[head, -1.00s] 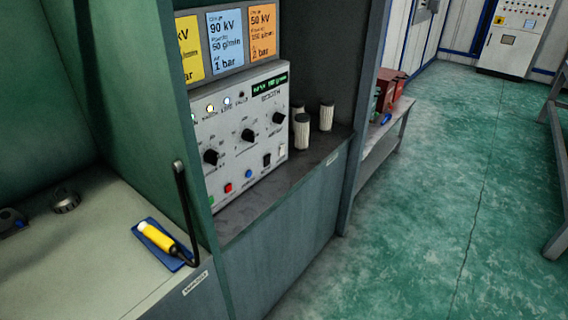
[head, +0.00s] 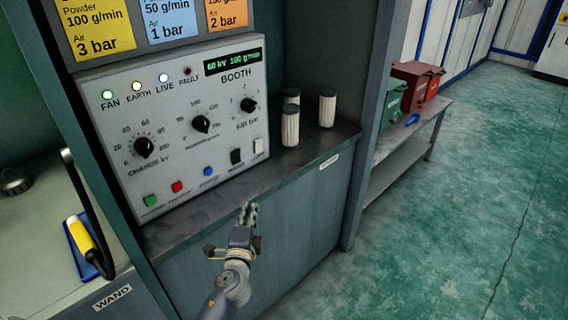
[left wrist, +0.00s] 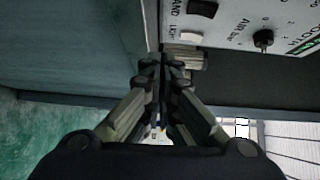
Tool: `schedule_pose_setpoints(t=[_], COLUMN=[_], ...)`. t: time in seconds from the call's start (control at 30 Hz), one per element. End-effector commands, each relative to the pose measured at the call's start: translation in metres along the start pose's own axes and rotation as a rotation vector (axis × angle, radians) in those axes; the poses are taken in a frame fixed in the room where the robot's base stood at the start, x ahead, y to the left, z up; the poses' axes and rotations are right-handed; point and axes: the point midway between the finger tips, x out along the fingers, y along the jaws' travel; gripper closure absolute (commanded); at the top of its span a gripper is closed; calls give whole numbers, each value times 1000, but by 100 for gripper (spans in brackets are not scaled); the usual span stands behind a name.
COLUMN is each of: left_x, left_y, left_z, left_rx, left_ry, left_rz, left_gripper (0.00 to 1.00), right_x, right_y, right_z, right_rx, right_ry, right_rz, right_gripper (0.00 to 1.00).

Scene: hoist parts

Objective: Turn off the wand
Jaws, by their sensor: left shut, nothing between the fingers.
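The grey BOOTH control panel (head: 185,120) stands in the cabinet recess. Near its lower right are a black rocker switch (head: 237,157) and a white one (head: 258,146). In the left wrist view the black switch (left wrist: 203,8) sits by a label ending in "AND", and the white switch (left wrist: 190,38) by "LIGHT". The yellow wand (head: 88,240) lies on a blue rest at the left. My left gripper (head: 249,211) is shut and empty, below the switches near the shelf's front edge, apart from the panel. Its fingertips (left wrist: 162,62) meet in the left wrist view. My right gripper is not in view.
The panel also has knobs, coloured buttons and a lit display (head: 233,61) reading "60 kV 100 g/min". FAN, EARTH and LIVE lamps are lit; FAULT is dark. Ribbed white cylinders (head: 290,127) stand right of the panel. A bench (head: 410,145) holds red and green boxes.

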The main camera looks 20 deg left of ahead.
Motion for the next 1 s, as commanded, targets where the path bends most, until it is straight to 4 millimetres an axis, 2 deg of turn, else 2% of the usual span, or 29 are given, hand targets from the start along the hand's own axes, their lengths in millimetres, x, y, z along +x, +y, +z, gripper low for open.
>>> schedule_pose_setpoints(t=[0.1, 0.23, 0.43, 0.67, 0.83, 1.0], left_x=[2, 1, 1, 5, 26, 61], left_y=[-33, -51, -54, -55, -59, -63], left_z=[8, 11, 11, 11, 12, 13], left_rx=[56, 82, 86, 85, 86, 87], left_ry=[-27, -40, -41, -40, -40, -40], left_rz=[-85, -124, -130, -130, -130, -130], left_gripper=[100, 100, 100, 100, 100, 100], right_x=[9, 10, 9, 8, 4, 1], right_y=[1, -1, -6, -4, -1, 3], right_z=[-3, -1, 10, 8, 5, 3], right_rx=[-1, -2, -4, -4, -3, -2], right_ry=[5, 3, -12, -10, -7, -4], right_rz=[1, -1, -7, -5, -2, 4], right_gripper=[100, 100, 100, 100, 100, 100])
